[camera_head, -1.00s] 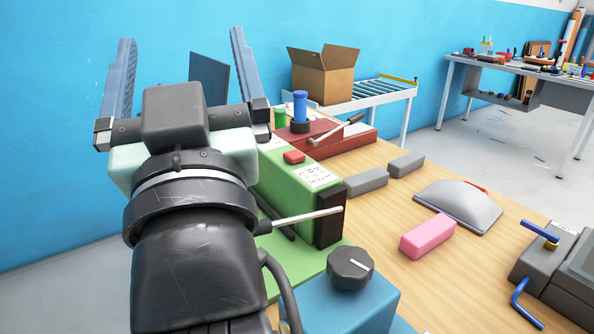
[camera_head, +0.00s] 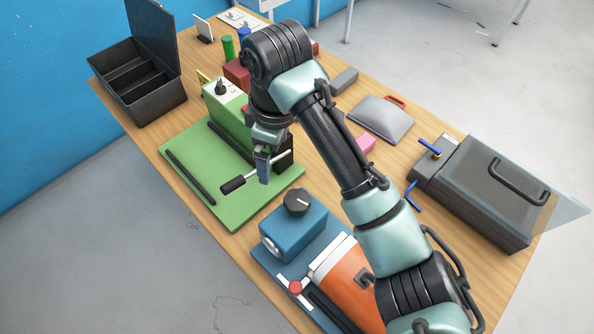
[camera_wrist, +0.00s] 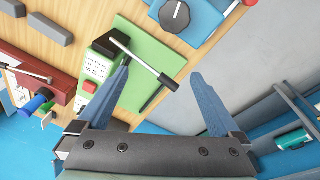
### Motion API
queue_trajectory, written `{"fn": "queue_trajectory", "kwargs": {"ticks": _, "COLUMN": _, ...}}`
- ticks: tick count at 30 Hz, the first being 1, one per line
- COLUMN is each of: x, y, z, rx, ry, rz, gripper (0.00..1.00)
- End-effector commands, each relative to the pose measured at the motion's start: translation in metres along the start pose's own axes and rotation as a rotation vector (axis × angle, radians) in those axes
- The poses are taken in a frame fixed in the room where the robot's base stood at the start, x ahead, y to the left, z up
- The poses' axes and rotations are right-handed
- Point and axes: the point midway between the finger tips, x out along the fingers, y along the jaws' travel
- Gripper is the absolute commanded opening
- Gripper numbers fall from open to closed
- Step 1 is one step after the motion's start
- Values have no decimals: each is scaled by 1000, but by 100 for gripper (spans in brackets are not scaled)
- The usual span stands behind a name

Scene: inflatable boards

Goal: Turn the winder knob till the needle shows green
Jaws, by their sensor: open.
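A green machine (camera_head: 232,120) on a green base has a crank with a light metal rod and a black grip (camera_head: 232,185). The crank grip also shows in the wrist view (camera_wrist: 168,83), between my finger lines. A black round knob (camera_head: 297,202) with a white mark sits on a blue box; it also shows in the wrist view (camera_wrist: 174,15). A small dark knob (camera_head: 221,88) stands on the green machine's white top panel. I cannot make out a needle or green zone. My gripper (camera_wrist: 160,73) is open, pointing down over the crank, its blue fingers apart; contact is unclear.
An open black case (camera_head: 140,85) stands at the far left. An orange device (camera_head: 345,275) is right of the blue box, partly behind my arm. A grey lidded box (camera_head: 480,190) and a grey cushion-like piece (camera_head: 380,118) are on the right. The floor at left is clear.

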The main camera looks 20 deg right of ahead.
Motion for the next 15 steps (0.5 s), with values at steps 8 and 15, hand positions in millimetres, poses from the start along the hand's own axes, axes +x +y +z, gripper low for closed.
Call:
{"fn": "queue_trajectory", "kwargs": {"ticks": 8, "x": 2, "y": -6, "z": 47, "rx": -10, "ry": -129, "rz": -115, "gripper": 100}}
{"fn": "queue_trajectory", "kwargs": {"ticks": 15, "x": 49, "y": -13, "z": 51, "rx": -12, "ry": -125, "rz": -117, "gripper": 100}}
